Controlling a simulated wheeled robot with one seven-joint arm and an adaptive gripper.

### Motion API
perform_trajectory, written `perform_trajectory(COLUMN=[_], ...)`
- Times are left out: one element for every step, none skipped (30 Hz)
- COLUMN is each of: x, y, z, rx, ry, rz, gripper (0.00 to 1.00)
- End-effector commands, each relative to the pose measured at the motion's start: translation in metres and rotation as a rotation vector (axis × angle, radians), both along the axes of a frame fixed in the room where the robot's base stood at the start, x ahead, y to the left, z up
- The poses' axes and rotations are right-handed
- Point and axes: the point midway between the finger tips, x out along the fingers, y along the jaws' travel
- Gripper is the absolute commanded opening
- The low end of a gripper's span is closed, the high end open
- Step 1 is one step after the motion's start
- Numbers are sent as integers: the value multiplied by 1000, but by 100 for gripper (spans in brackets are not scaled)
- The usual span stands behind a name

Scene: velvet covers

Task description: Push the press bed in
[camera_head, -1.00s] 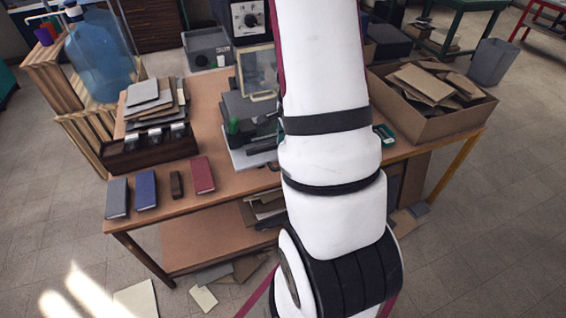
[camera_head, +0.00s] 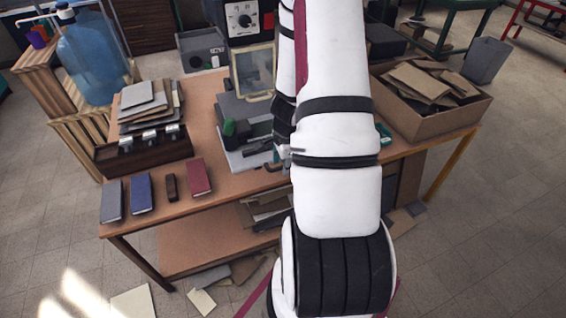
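The press (camera_head: 240,107) is a grey machine on the wooden table, left of my arm, with a pale framed panel (camera_head: 252,73) raised at its back and a green knob (camera_head: 228,128) at its left. A pale flat plate, which looks like the press bed (camera_head: 237,160), sticks out at its front towards the table's near edge. My gripper (camera_head: 268,158) is small and dark, beside the front right of the plate and partly hidden by my arm. I cannot tell whether its fingers touch the bed or are open. The right side of the press is hidden.
Several small books, one of them red (camera_head: 199,177), lie along the table's (camera_head: 222,183) front left. A dark wooden rack (camera_head: 140,153) and stacked boards (camera_head: 150,108) stand behind them. A cardboard box (camera_head: 440,124) of scraps is at the right. Papers lie on the floor.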

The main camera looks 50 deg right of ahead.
Motion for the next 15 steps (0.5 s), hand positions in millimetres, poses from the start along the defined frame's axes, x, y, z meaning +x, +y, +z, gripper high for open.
perform_trajectory(x=[0, 0, 0, 0, 0, 0, 0, 0, 0, 0, 0, 0, 0, 0, 1], y=[0, 0, 0, 0, 0, 0, 0, 0, 0, 0, 0, 0, 0, 0, -1], z=[0, 0, 0, 0, 0, 0, 0, 0, 0, 0, 0, 0, 0, 0, 0], rx=[0, 0, 0, 0, 0, 0, 0, 0, 0, 0, 0, 0, 0, 0, -1], ry=[0, 0, 0, 0, 0, 0, 0, 0, 0, 0, 0, 0, 0, 0, 1], rz=[0, 0, 0, 0, 0, 0, 0, 0, 0, 0, 0, 0, 0, 0, 0], gripper=[31, 31, 31, 25, 18, 9, 2, 0, 0, 0, 0, 0, 0, 0, 0])
